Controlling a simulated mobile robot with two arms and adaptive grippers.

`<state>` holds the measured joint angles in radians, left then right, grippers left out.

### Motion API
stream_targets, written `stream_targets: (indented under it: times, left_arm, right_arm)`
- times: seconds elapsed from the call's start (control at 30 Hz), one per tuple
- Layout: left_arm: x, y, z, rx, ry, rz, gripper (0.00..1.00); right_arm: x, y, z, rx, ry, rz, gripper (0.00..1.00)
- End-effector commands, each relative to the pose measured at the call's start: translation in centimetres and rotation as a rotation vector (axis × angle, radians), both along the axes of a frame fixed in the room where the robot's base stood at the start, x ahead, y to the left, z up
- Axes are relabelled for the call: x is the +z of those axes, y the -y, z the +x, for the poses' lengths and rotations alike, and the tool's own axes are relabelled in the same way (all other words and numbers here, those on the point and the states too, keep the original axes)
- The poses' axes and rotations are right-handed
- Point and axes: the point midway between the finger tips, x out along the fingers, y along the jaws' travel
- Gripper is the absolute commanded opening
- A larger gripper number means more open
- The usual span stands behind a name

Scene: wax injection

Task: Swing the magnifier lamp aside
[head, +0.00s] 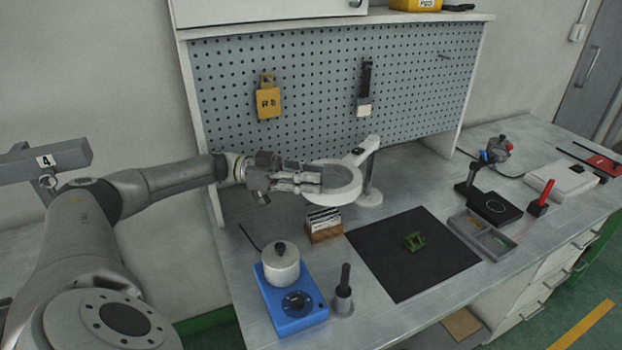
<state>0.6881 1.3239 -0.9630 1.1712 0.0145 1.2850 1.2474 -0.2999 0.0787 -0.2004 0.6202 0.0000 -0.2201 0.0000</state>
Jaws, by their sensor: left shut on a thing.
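The magnifier lamp (345,187) has a round white ring head on a short arm. My left gripper (308,183) reaches in from the left and is shut on the left side of the ring head. The ring hangs above the bench, behind the dark mat and near the card box. The fingers hide part of the ring's left rim. My right gripper is not in view.
The dark mat (400,272) holds a green piece (414,241). A wooden card box (325,232), a blue heater with a pot (296,310) and a dark-handled tool in a holder (343,290) stand nearby. A grey tray (482,236) and black stand (488,205) are at right.

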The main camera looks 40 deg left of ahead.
Motion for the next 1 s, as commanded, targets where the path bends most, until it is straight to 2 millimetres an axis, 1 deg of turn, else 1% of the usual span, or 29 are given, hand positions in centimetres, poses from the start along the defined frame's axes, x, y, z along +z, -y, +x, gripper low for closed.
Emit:
stream_targets:
  times: [0.1,0.13,0.27,0.5,0.57,0.67,0.77,1.0]
  left_arm:
    - [0.0,0.0,0.0,-0.001,0.0,0.0,0.0]
    - [0.0,0.0,0.0,-0.001,0.0,-0.001,0.23]
    - [0.0,0.0,0.0,0.0,0.0,-0.001,0.39]
    - [0.0,0.0,0.0,0.0,0.0,0.0,0.4]
    - [0.0,0.0,0.0,0.0,0.0,0.0,0.4]
    - [0.0,-0.5,-0.2,0.001,0.0,0.0,0.4]
    - [0.0,-1.7,-0.8,0.004,0.0,0.001,0.4]
    - [-0.1,-6.3,-3.4,0.006,-0.001,0.002,0.4]
  right_arm:
    - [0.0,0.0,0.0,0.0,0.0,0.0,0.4]
    - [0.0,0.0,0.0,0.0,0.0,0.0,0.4]
    - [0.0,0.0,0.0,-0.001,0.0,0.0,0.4]
    - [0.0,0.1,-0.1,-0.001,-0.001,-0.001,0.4]
    - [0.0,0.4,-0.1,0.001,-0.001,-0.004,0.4]
    - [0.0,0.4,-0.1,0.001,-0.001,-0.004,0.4]
    - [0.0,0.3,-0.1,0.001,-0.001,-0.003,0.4]
    - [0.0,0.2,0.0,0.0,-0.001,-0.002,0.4]
